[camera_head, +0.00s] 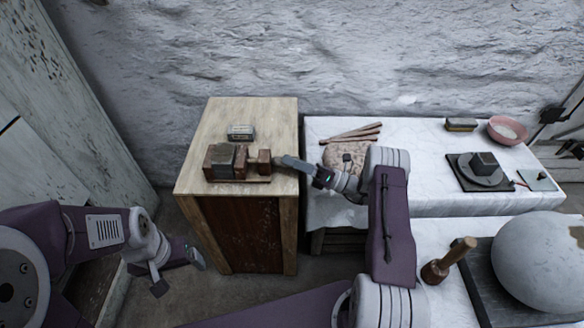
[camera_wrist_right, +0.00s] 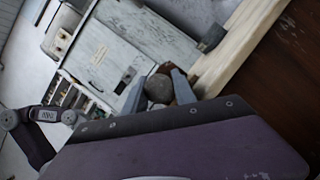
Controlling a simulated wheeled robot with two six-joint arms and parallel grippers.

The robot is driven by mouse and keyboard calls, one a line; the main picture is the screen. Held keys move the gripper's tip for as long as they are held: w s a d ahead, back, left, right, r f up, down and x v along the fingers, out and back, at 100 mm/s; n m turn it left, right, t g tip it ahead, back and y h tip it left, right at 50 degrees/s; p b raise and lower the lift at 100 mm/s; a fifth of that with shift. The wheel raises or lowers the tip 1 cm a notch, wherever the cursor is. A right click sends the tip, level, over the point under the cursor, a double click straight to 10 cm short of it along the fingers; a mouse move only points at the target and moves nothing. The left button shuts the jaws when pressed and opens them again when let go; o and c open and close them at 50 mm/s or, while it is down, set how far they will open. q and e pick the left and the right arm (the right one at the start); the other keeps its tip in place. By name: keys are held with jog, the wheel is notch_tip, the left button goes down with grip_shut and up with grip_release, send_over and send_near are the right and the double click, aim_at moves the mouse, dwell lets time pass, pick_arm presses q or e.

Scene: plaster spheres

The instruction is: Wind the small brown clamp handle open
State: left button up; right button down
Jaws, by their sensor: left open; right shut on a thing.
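The clamp (camera_head: 222,160) lies on top of the wooden cabinet, made of reddish-brown blocks with a dark grey block between them. Its small brown handle (camera_head: 264,157) is at the right end, beside my right gripper (camera_head: 281,162). In the right wrist view, the fingers of my right gripper (camera_wrist_right: 158,90) are on either side of a rounded grey-brown end (camera_wrist_right: 159,88), which I take to be the handle. The gripper is shut on it, and the fingers hide part of the contact. My left gripper (camera_head: 177,274) is open and empty, low in front of the cabinet, away from the clamp.
The wooden cabinet (camera_head: 230,118) also carries a small grey box (camera_head: 240,132) behind the clamp. A white-topped table (camera_head: 425,150) to the right holds sticks (camera_head: 352,133), a pink bowl (camera_head: 508,130) and a dark stand (camera_head: 481,170). A large plaster sphere (camera_head: 540,262) and a mallet (camera_head: 447,262) are nearer.

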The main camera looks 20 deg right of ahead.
jog(key=n+b, duration=0.1)
jog(key=n, duration=0.1)
jog(key=n+g+y+b, duration=0.1)
jog(key=n, duration=0.1)
jog(key=n+g+y+b, duration=0.1)
jog(key=n+b, duration=0.1)
jog(key=shift+f, duration=0.3)
jog(key=shift+r+n+g+y+b, duration=0.15)
jog(key=shift+n+g+y+b, duration=0.15)
jog(key=shift+n+g+b, duration=0.75)
jog(key=shift+r+n+g+y+b, duration=0.1)
jog(key=shift+n+g+y+b, duration=0.3)
jog(key=shift+n, duration=1.25)
jog(key=c, duration=1.3)
grip_release()
